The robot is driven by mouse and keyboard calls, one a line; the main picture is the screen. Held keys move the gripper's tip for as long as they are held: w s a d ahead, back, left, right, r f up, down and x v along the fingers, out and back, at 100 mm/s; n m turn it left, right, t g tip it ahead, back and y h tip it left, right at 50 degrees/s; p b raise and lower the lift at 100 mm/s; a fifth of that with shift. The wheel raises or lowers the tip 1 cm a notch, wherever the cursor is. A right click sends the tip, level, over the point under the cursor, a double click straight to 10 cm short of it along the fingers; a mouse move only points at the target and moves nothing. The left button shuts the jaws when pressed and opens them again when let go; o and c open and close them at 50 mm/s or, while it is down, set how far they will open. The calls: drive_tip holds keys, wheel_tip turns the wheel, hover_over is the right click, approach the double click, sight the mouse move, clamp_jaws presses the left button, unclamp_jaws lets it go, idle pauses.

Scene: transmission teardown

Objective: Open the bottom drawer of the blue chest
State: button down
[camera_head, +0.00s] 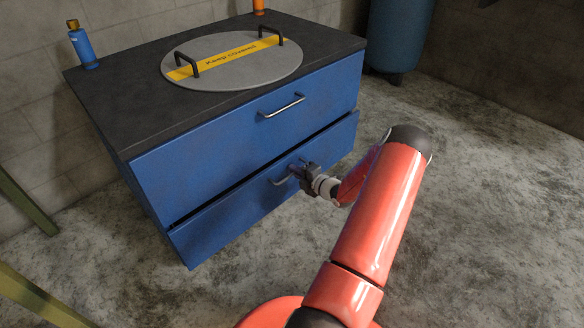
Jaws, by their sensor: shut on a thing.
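The blue chest (150,172) stands against the wall, with a dark top and two drawers. Its top drawer (205,138) looks shut. Its bottom drawer (225,222) stands out a little, with a dark gap along its upper edge. My gripper (295,172) is at the bottom drawer's front, shut on the bar handle (279,182). The handle's left end shows; the rest is hidden by the gripper. My red arm reaches in from the lower right.
A round grey lid (225,80) with a yellow band and two handles lies on the chest top. A blue bottle (83,46) and an orange object (258,6) stand there too. A blue tank (398,35) stands behind right. The concrete floor before the drawers is clear.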

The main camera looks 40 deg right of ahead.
drive_tip(key=f+p+v, duration=0.2)
drive_tip(key=v, duration=1.1)
drive_tip(key=s+f+p+v, duration=0.1)
drive_tip(key=f+p+v, duration=0.1)
drive_tip(key=v, duration=1.1)
drive_tip(key=shift+s+f+p, duration=0.35)
drive_tip(key=shift+f, duration=0.35)
drive_tip(key=shift+a, duration=0.1)
drive_tip(key=c, duration=1.6)
unclamp_jaws()
drive_tip(key=v, duration=0.8)
drive_tip(key=shift+w, duration=0.1)
